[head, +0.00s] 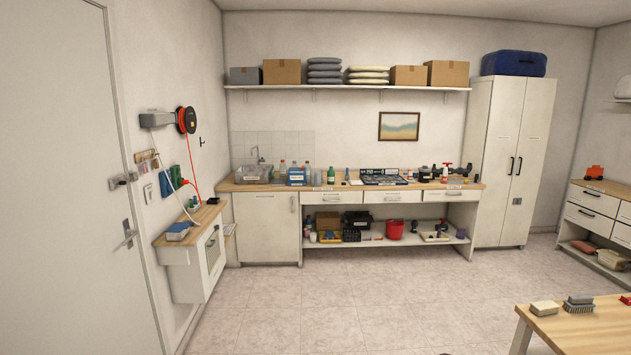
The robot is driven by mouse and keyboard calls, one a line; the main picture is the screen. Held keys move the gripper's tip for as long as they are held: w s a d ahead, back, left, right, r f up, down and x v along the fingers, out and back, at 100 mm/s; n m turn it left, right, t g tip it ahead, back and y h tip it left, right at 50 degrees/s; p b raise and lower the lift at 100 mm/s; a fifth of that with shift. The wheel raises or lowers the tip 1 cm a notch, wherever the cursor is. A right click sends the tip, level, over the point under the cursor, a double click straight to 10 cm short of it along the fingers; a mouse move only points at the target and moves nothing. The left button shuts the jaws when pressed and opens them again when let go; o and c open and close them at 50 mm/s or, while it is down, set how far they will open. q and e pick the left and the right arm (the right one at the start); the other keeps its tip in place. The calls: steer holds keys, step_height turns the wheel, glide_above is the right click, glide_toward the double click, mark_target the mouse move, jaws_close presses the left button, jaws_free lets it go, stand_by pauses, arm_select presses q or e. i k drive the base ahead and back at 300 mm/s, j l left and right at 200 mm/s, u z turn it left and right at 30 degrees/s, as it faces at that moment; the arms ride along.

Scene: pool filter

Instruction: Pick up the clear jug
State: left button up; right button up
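I cannot make out a clear jug with certainty in the head view. A group of small, partly clear bottles (282,167) stands on the far wooden counter (226,186), right of the sink, but they are too small to tell whether one is a jug. Neither of my grippers shows in this view.
A white door (75,190) is at the left, with a low white cabinet (190,268) beyond it. A wooden table (580,335) with a sponge and brushes stands at the lower right. A tall cabinet (500,170) is at the back. The tiled floor (370,300) between is clear.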

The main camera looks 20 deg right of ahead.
mark_target(317, 172)
steer(key=i+z, duration=0.35)
steer(key=i, duration=1.55)
steer(key=i+l, duration=0.15)
steer(key=i, duration=1.45)
steer(key=i+u, duration=0.1)
steer(key=i, duration=0.95)
steer(key=i+l+u, duration=0.1)
steer(key=i, duration=0.9)
steer(key=u, duration=0.2)
